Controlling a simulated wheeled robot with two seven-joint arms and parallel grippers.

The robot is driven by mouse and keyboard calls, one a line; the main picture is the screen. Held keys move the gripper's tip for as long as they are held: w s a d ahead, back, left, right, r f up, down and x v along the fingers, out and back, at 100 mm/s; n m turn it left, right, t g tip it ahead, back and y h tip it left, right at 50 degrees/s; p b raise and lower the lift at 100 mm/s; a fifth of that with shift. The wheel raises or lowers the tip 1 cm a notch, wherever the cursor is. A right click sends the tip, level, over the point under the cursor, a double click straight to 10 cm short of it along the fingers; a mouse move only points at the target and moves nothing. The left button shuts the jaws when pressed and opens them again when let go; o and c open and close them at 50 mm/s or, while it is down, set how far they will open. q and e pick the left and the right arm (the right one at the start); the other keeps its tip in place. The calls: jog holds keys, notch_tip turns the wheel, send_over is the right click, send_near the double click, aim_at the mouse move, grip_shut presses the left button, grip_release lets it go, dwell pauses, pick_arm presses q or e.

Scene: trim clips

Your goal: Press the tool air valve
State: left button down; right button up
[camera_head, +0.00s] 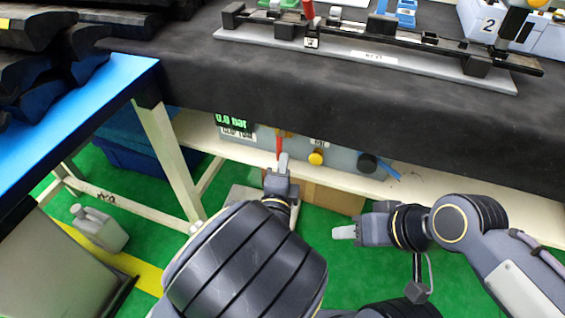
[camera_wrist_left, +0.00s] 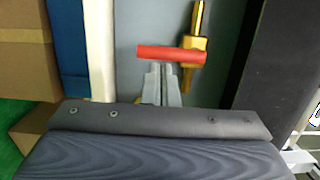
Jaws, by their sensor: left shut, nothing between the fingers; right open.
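The tool air valve has a red lever (camera_wrist_left: 170,54) and a brass body (camera_wrist_left: 194,45) on a grey panel under the bench. The lever (camera_head: 279,146) stands about upright in the head view. My left gripper (camera_head: 283,162) is shut and empty, its tips right at the lever. In the left wrist view the fingertips (camera_wrist_left: 161,72) lie just beside the lever's long side; whether they touch it I cannot tell. A display reading 0.0 bar (camera_head: 231,121) is left of the lever. My right gripper (camera_head: 343,232) is open and empty, low and away from the panel.
A yellow knob (camera_head: 316,158) and a black round fitting (camera_head: 367,163) are on the panel right of the lever. The dark-covered bench top (camera_head: 330,95) overhangs above. A cardboard box (camera_head: 335,199) is below the shelf. A jug (camera_head: 99,228) stands on the green floor.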

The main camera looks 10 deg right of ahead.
pick_arm(q)
jog(key=shift+w+a+f+m, duration=0.15)
jog(key=shift+a+m, duration=0.1)
jog(key=shift+m, duration=0.35)
jog(key=shift+w+a+f+m, duration=0.1)
jog(key=shift+a+m, duration=0.1)
jog(key=shift+m, duration=0.4)
pick_arm(e)
jog(key=shift+f, duration=0.1)
pick_arm(q)
jog(key=shift+w+a+m+t, duration=0.2)
jog(key=shift+m+t, duration=0.1)
jog(key=shift+m, duration=0.4)
jog(key=w+a+m+h+b, duration=0.1)
jog(key=m, duration=0.4)
jog(key=a+r+m+h, duration=0.1)
jog(key=m, duration=0.4)
jog(key=w+a+r+m+h+b, duration=0.1)
jog(key=a+m+h, duration=0.1)
jog(key=m, duration=0.3)
jog(key=shift+w+r+b, duration=0.15)
jog(key=shift+w+b, duration=0.15)
pick_arm(e)
notch_tip(320, 180, down, 2)
jog(key=shift+f, duration=0.2)
